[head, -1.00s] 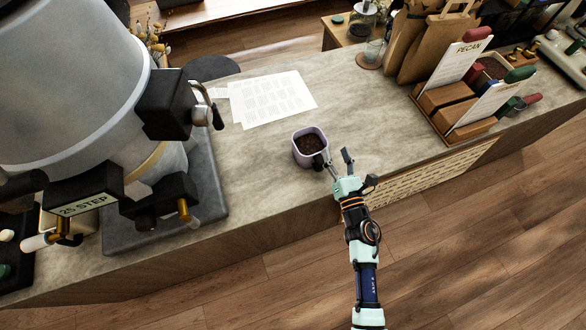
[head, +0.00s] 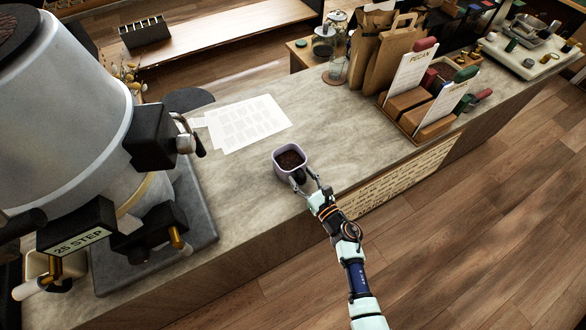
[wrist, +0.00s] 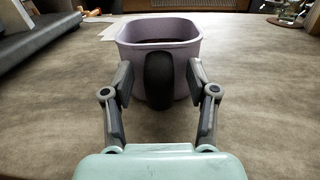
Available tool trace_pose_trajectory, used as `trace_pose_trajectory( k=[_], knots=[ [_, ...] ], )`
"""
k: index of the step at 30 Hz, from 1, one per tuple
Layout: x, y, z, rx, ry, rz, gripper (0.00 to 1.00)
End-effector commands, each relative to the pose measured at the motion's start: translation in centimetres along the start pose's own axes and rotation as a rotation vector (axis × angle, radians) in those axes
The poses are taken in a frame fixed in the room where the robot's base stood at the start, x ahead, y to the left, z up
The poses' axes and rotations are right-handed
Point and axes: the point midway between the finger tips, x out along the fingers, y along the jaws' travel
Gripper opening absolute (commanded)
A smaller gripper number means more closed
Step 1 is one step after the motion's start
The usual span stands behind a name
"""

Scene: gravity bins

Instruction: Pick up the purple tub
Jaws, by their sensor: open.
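The purple tub (head: 280,171) is a pale purple, open-topped container with dark brown contents. It stands upright on the grey stone counter, near its front edge. It also shows at the centre of the wrist view (wrist: 183,38), with a black rounded part (wrist: 158,80) on its near side. My gripper (head: 307,183) is open at the tub's near right side. In the wrist view its two fingers (wrist: 159,85) stand left and right of the black part, at the near wall. I cannot tell whether they touch the tub.
Printed sheets (head: 248,122) lie behind the tub. A large grey machine (head: 75,85) on a dark slab stands at the left. A wooden holder with cards (head: 418,112) and paper bags (head: 378,55) stand at the right. Counter beside the tub is clear.

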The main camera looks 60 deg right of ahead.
Motion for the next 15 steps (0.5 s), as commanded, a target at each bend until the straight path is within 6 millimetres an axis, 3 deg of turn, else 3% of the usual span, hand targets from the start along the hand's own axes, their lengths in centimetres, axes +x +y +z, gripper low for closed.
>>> trace_pose_trajectory(
  k=[7,15],
  knots=[
    [0.25,0.02,-0.02,0.0,0.001,0.0,0.57],
    [0.23,0.01,-0.02,0.0,0.001,0.0,0.12]
  ],
)
